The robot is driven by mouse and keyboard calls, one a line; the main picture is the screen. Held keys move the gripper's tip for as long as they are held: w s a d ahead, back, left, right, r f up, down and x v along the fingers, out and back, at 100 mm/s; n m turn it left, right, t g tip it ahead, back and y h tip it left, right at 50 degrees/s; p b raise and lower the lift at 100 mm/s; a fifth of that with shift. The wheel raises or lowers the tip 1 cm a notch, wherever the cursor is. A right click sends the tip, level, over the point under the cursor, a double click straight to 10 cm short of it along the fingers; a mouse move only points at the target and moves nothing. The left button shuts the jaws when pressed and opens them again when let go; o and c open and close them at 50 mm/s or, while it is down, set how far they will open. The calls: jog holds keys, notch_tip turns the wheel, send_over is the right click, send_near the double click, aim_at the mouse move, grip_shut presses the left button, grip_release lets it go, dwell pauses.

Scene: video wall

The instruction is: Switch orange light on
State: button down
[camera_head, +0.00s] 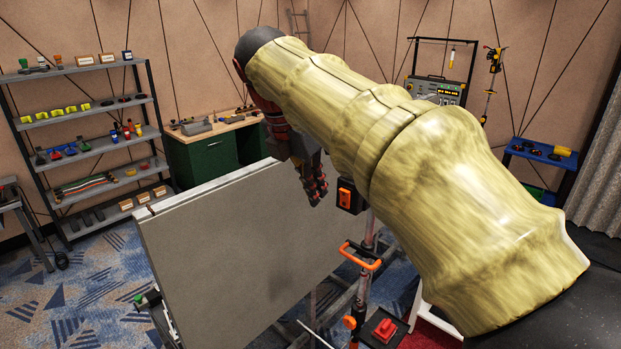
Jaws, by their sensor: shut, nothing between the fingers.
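A small black box with an orange front (346,198) stands at the upper right edge of the large grey panel, just right of my gripper. I cannot tell whether its orange part is a lamp or a switch, or whether it is lit. My gripper (316,193) is dark with red parts and points down in front of the grey panel. Its fingers are close together and hold nothing. It is a little left of the black box, with a gap between them in the picture. My arm covers much of the view at the right of the box.
The grey panel (225,250) fills the middle. An orange handle (360,255) on a stand and a red block (385,330) are at the lower front. Behind are a shelf rack (95,145), a green workbench (200,160) and a blue shelf (540,155). Patterned carpet lies left.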

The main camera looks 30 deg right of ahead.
aim_at(344, 199)
jog(key=w+d+f, duration=0.2)
jog(key=d+f, duration=0.1)
jog(key=d, duration=0.2)
jog(key=shift+d+f, duration=0.1)
dwell(0.3)
jog(key=shift+p, duration=0.3)
jog(key=p, duration=0.1)
jog(key=y+p, duration=0.1)
jog(key=p, duration=0.1)
jog(key=shift+w+d+r+g, duration=0.1)
jog(key=shift+d+r+g, duration=0.2)
jog(key=shift+d, duration=0.1)
